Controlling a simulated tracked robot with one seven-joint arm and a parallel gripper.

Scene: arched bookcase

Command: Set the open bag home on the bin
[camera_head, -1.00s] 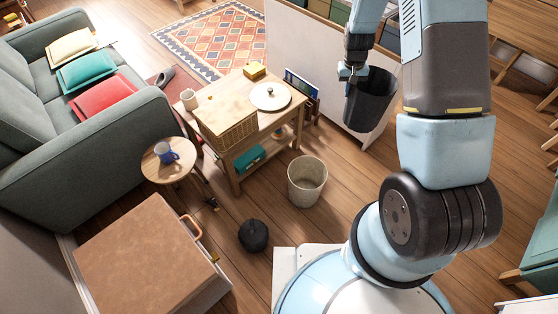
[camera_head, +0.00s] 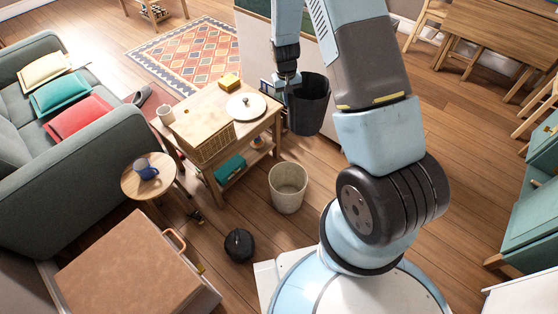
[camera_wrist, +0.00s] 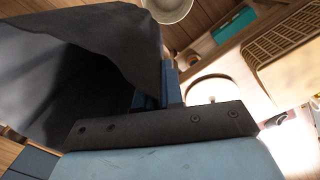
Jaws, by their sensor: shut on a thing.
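The open bag (camera_head: 308,105) is dark grey to black and hangs from my gripper (camera_head: 287,80), its mouth open at the top. My gripper is shut on its rim on the left side. In the wrist view the bag (camera_wrist: 80,65) fills the left, and my fingers (camera_wrist: 157,92) pinch its edge. The bin (camera_head: 288,190) is cream, round and open-topped, upright on the floor. The bag is in the air, above and slightly right of the bin in the head view, apart from it. In the wrist view part of the bin (camera_wrist: 168,8) shows at the top edge.
A wooden table (camera_head: 200,130) with a basket (camera_head: 205,145) and a white lid (camera_head: 246,106) stands left of the bag. A black round thing (camera_head: 239,245) lies on the floor near the bin. A brown-topped box (camera_head: 115,265) is front left. Floor right of the bin is clear.

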